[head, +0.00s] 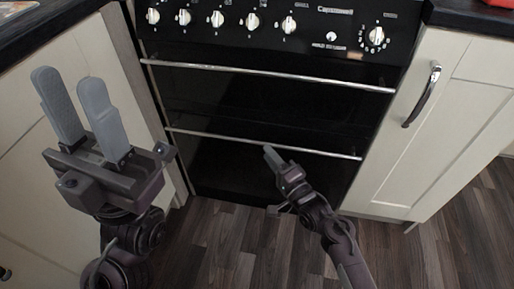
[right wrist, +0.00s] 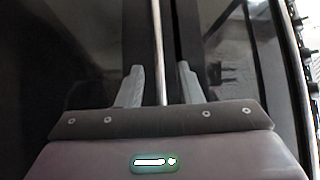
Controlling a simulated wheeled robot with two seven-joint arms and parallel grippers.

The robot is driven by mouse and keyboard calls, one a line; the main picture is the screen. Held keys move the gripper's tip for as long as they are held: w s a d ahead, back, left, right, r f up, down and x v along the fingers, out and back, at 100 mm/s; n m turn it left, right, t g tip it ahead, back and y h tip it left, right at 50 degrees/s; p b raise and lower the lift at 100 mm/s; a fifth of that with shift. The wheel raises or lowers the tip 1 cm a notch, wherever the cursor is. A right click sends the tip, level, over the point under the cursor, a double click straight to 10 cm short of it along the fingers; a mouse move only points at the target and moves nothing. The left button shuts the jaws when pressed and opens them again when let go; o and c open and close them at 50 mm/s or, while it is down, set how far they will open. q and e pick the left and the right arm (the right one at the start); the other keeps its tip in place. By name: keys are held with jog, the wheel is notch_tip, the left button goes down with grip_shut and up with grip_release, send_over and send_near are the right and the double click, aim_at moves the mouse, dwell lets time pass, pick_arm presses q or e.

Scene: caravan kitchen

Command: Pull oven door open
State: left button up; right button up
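The black oven has an upper door (head: 255,98) and a lower door (head: 225,165), both closed, each with a silver bar handle. The upper handle (head: 270,75) is clear of both grippers. My right gripper (head: 269,149) is at the lower handle (head: 320,152), just under the bar near its middle. In the right wrist view its two fingers (right wrist: 160,75) stand apart, with the handle bar (right wrist: 158,40) lined up between them and touching neither. I cannot tell how deep the bar sits between them. My left gripper (head: 69,78) is raised at the left, fingers apart, empty.
A row of knobs (head: 252,20) runs above the oven. Cream cupboards stand on both sides; the right one (head: 450,125) has a curved silver handle (head: 423,95). The dark wood floor (head: 230,240) in front of the oven is clear of objects.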

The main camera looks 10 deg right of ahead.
aim_at(260, 142)
jog(key=b+x, duration=0.1)
jog(key=x, duration=0.5)
jog(key=shift+d+f+b, duration=0.1)
jog(key=shift+b, duration=0.2)
grip_shut()
